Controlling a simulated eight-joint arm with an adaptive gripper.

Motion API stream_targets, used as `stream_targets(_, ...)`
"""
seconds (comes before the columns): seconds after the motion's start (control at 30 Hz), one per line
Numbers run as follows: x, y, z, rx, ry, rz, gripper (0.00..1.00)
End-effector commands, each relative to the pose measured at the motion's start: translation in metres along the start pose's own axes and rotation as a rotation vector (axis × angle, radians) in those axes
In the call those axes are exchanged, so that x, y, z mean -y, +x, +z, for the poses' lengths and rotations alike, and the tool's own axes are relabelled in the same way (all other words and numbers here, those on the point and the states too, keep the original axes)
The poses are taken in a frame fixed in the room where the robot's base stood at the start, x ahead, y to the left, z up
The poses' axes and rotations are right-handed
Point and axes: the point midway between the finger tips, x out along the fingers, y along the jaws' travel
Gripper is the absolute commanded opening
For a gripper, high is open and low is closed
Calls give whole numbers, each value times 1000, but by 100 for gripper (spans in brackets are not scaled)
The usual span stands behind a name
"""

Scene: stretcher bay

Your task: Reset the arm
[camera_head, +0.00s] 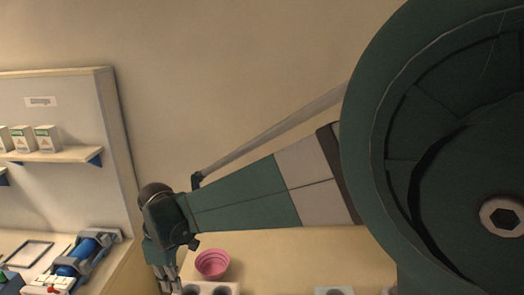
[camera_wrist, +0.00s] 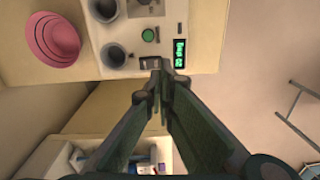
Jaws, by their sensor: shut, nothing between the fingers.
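My gripper (camera_head: 170,279) hangs at the end of my green and grey arm, at the lower left of the head view. In the wrist view my gripper (camera_wrist: 160,68) points at a cream counter-top machine, with its two fingers together at the tips and nothing between them. In the head view the fingers are partly cut off by the lower edge. They are left of a pink ribbed bowl (camera_head: 212,264) and apart from it.
A cream machine (camera_wrist: 120,32) with dark round cups and a green display stands on the counter beside the pink bowl (camera_wrist: 53,39). At left in the head view are a shelf (camera_head: 50,155) with small boxes and a blue cylindrical device (camera_head: 78,257). The wall above is bare.

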Motion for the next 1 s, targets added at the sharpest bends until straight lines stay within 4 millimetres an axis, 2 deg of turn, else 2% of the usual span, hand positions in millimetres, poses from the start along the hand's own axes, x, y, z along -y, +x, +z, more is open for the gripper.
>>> stream_targets(0.47,-26,-32,107,-83,270,84,0)
stream_targets(1.0,-29,-52,228,-184,583,183,0)
